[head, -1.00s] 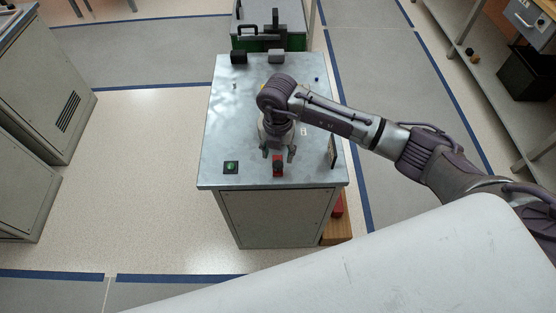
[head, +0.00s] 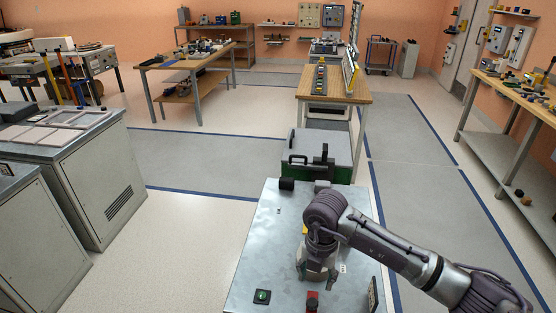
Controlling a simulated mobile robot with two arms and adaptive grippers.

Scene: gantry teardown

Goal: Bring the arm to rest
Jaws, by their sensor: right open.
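My right arm (head: 400,258) comes in from the lower right in the head view and reaches over a metal-topped cabinet (head: 250,262). My right gripper (head: 318,282) points down above the cabinet top, with its fingers apart and nothing seen between them. A red and black device (head: 312,300) stands just in front of the gripper. A green button box (head: 262,297) lies to its left. A small yellow thing shows partly behind the arm. My left gripper is not in view.
A green case with a grey lid (head: 322,150) stands behind the cabinet. A wooden-topped bench (head: 345,97) is farther back. Grey cabinets (head: 95,185) stand at the left and a shelf bench (head: 490,135) at the right. Floor between them is clear.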

